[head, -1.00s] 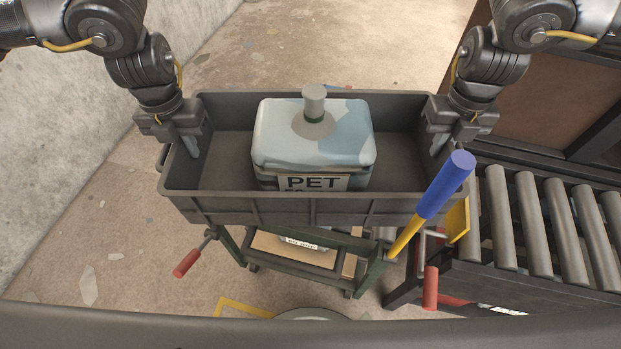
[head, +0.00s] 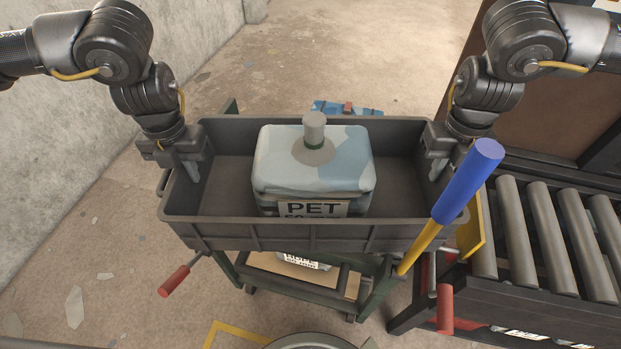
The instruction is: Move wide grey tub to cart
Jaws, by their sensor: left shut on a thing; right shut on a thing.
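The wide grey tub (head: 300,234) is in the middle of the head view, level, with a pale blue PET container (head: 345,165) inside it. My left gripper (head: 188,165) is shut on the tub's left end wall. My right gripper (head: 438,165) is shut on its right end wall. The cart (head: 300,290), a dark green frame with a lower shelf and red-gripped handles, stands under and behind the tub. The tub hides most of the cart's top, so I cannot tell whether they touch.
A roller conveyor (head: 548,235) stands at the right, close to the tub. A blue and yellow lever (head: 468,180) rises in front of the tub's right end. A concrete wall (head: 60,130) runs along the left.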

